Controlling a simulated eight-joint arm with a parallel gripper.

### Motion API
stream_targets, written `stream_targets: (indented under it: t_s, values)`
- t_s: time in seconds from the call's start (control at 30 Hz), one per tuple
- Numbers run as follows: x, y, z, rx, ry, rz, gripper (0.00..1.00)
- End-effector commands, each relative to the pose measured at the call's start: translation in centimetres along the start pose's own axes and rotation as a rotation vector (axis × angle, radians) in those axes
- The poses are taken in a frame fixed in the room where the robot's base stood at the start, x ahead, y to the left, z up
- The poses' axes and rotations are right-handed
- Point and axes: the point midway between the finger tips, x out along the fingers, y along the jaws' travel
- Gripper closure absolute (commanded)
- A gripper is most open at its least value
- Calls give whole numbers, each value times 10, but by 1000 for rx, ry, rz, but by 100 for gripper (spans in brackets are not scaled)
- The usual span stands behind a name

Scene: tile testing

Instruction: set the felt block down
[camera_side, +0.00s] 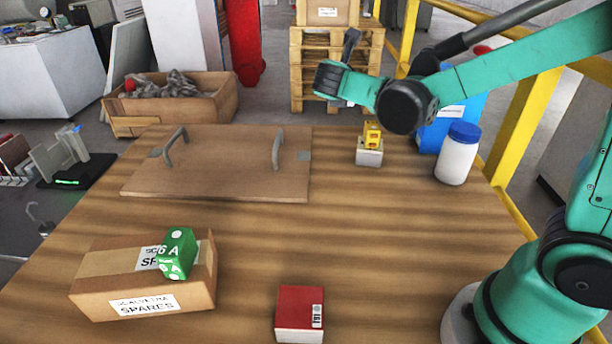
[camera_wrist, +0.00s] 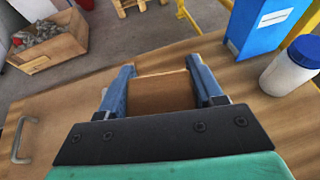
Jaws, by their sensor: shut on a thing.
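My gripper (camera_wrist: 160,90) shows in the wrist view with its two blue-grey fingers on either side of a brown block, which I take to be the felt block (camera_wrist: 160,96). The gripper is shut on it. The block looks plain and box-shaped, and its underside is hidden. In the side view my wrist is over the far part of the wooden table (camera_side: 400,220), between the board and the blue container. The held block cannot be made out there. I cannot tell how high it is above the table.
A board with two handles (camera_side: 220,175) lies at the back left. A yellow object (camera_side: 372,135) sits on a pale block (camera_side: 369,158). A blue-lidded bottle (camera_side: 457,155) stands right. A carton (camera_side: 140,290) bears a green block (camera_side: 177,253). A red box (camera_side: 299,308) is in front. The table's middle is clear.

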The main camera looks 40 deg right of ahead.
Motion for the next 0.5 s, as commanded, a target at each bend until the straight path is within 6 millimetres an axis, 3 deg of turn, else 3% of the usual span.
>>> stream_targets:
  t_s: [0.2,0.5]
  values:
    - [42,-52,-40,167,-1,-405,91]
    - [54,-114,-91,343,-2,-837,91]
